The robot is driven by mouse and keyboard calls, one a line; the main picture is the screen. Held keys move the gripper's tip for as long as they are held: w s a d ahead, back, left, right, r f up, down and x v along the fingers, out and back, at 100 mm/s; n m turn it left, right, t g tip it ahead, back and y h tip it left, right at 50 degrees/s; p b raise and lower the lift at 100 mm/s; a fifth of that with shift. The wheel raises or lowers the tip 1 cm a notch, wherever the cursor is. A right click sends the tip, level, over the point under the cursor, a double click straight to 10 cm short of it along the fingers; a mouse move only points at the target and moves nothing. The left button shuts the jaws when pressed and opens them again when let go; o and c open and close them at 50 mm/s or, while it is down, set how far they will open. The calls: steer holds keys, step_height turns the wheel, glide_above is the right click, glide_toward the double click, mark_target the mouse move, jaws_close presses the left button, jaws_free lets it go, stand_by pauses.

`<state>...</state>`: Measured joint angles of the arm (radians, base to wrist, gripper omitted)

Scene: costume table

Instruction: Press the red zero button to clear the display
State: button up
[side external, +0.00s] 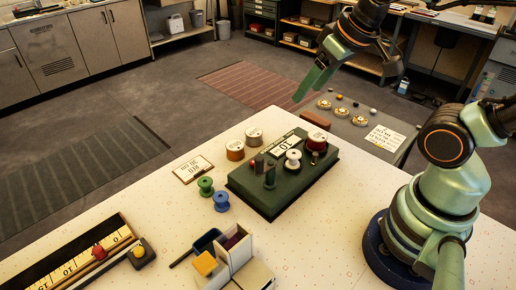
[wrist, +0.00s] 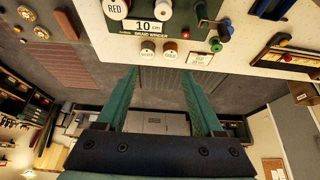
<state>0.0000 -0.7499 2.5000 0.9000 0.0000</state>
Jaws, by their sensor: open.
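The dark green winder box (side external: 305,178) stands on the white table, with a display (side external: 285,146) reading 10. In the wrist view the box (wrist: 178,24) is at the top edge, partly cut off, and its display (wrist: 150,26) reads 10 cm. I cannot make out this button for sure in the side view. My gripper (side external: 308,88) is open and empty, in the air behind the box and well above it. Its two fingers (wrist: 158,72) are apart in the wrist view.
Several spools stand on and around the box, including a green spool (side external: 205,186) and a blue spool (side external: 221,201). A labelled card (side external: 193,169) lies left of it. A small open-topped box (side external: 235,248) and a ruler tray (side external: 68,262) are at the front.

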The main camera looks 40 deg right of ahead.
jaws_close()
stand_by(1.5)
